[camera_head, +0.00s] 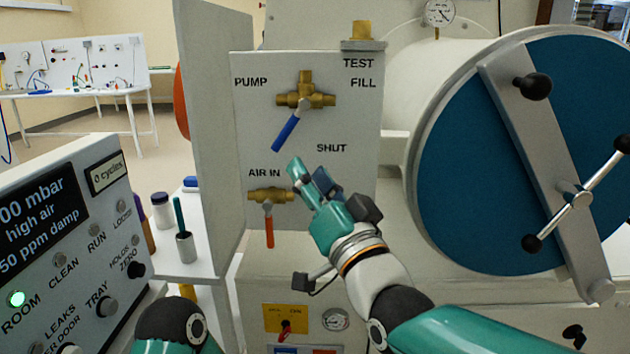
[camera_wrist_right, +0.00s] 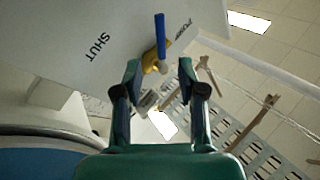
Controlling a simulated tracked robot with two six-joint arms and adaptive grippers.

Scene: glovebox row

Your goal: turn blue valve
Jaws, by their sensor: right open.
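The blue valve's handle (camera_head: 289,130) hangs down and to the left from its brass body (camera_head: 306,97) on the white panel (camera_head: 350,180). The panel has PUMP, TEST, FILL and SHUT labels around the valve. My right gripper (camera_head: 306,172) is open and empty, below the blue handle and apart from it. In the right wrist view the blue handle (camera_wrist_right: 160,38) shows beyond the two open fingers of the right gripper (camera_wrist_right: 158,78). My left gripper is not in view; a dark arm joint of mine shows at the bottom left.
A red-handled AIR IN valve (camera_head: 269,222) sits low on the panel, close to my right gripper. A large blue round door (camera_head: 450,160) with a metal bar stands to the right. A control box (camera_head: 60,250) and a shelf with a metal cup (camera_head: 186,247) are at the left.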

